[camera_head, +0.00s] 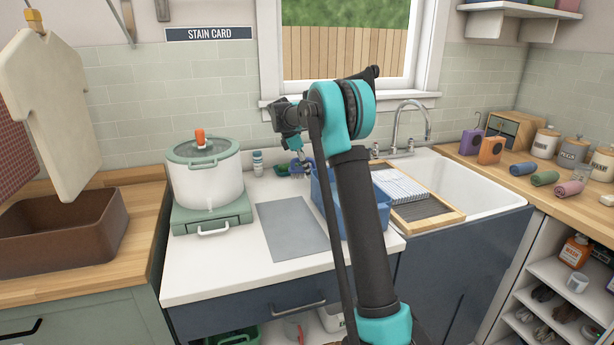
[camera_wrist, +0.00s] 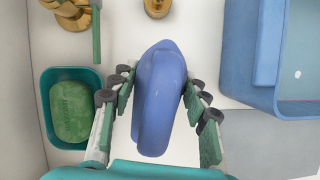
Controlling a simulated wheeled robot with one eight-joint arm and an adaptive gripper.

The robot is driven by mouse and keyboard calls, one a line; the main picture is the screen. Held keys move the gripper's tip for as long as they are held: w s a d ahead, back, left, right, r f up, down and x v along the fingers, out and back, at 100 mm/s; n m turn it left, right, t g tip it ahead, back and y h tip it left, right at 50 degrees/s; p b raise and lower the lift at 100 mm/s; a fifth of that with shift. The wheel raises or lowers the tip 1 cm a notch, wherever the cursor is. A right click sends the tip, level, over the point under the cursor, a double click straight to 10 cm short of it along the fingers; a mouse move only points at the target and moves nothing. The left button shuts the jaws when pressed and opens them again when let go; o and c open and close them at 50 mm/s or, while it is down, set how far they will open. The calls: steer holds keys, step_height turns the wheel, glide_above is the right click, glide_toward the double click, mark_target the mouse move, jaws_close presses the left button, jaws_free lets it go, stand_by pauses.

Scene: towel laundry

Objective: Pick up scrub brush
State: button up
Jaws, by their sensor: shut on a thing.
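The scrub brush (camera_wrist: 158,105) has a smooth blue rounded back. In the wrist view it sits upright in the picture between the two fingers of my gripper (camera_wrist: 160,84). The fingers are shut on its sides. Its bristles are hidden below. In the head view my gripper (camera_head: 299,168) is at the back of the white counter, left of the blue bin; my arm hides part of this area. I cannot tell whether the brush touches the counter.
A teal dish (camera_wrist: 50,130) with a green soap bar (camera_wrist: 72,110) lies close left of my gripper. The blue bin (camera_wrist: 238,50) stands close right. Brass fittings (camera_wrist: 157,8) are beyond the brush. A white pot (camera_head: 205,180) and a grey mat (camera_head: 290,228) are on the counter.

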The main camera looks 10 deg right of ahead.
step_height(320, 180, up, 17)
stand_by(0.4)
steer(key=o, duration=0.7)
steer(key=shift+c, duration=0.2)
steer(key=c, duration=0.4)
steer(key=shift+c, duration=0.2)
